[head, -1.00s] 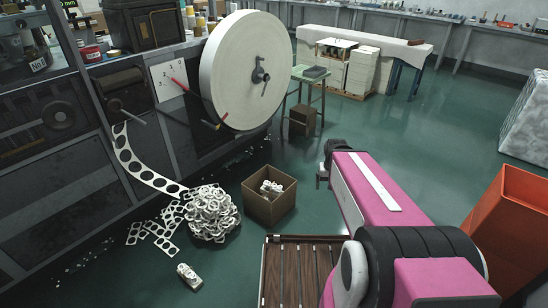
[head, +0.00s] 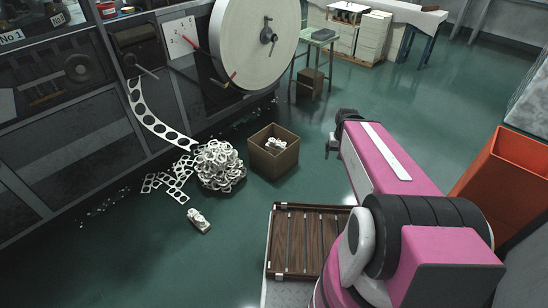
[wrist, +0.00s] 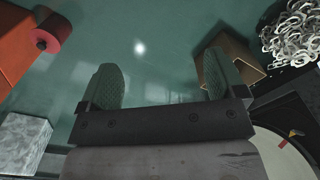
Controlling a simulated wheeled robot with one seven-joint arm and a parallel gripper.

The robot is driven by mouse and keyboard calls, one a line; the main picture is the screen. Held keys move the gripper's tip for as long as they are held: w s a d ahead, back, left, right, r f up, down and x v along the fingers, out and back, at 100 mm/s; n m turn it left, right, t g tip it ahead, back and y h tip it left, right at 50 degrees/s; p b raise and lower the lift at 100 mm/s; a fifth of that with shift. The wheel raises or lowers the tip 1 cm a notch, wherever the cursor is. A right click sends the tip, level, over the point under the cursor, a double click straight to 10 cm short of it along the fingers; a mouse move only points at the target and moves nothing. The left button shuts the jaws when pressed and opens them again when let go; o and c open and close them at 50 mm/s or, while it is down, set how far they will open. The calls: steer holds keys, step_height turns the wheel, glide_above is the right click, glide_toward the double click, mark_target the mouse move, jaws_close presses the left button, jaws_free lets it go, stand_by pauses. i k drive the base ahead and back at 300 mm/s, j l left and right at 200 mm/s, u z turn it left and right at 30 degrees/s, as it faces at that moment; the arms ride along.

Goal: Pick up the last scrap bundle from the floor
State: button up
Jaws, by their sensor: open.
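A small white scrap bundle (head: 198,220) lies alone on the green floor, in front of a large heap of white scrap (head: 218,166). More white scrap (head: 276,143) sits inside an open brown cardboard box (head: 270,160) right of the heap. My gripper (head: 333,145) is out over the floor, right of the box and well apart from the lone bundle. In the wrist view my gripper (wrist: 162,88) has its two fingers spread with only floor between them. The wrist view also shows the box (wrist: 240,62) and the heap (wrist: 292,35), but not the lone bundle.
A slatted wooden deck (head: 305,240) lies below my arm. An orange bin (head: 505,180) stands at the right. The machine with its big white reel (head: 255,40) and a punched strip (head: 158,118) lines the left. Loose flat scrap (head: 170,183) lies beside the heap. Open floor (head: 110,265) is at the front left.

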mark_target(197, 219)
steer(key=u, duration=1.85)
steer(key=i+j, duration=0.25)
steer(key=j, duration=0.2)
steer(key=i+j, duration=0.55)
steer(key=j, duration=0.3)
steer(key=i+j, duration=0.3)
steer(key=j, duration=0.15)
steer(key=i+j, duration=0.25)
steer(key=j, duration=0.15)
steer(key=i+j, duration=0.3)
steer(key=j, duration=0.15)
steer(key=i+j+z, duration=0.15)
steer(key=j, duration=0.2)
steer(key=i+j+z, duration=0.1)
steer(key=i+j, duration=0.15)
steer(key=j, duration=0.15)
steer(key=i+j+z, duration=0.15)
steer(key=j, duration=0.2)
steer(key=i+j+z, duration=0.1)
steer(key=j, duration=0.35)
steer(key=i+j+z, duration=0.15)
steer(key=j, duration=0.25)
steer(key=z, duration=3.5)
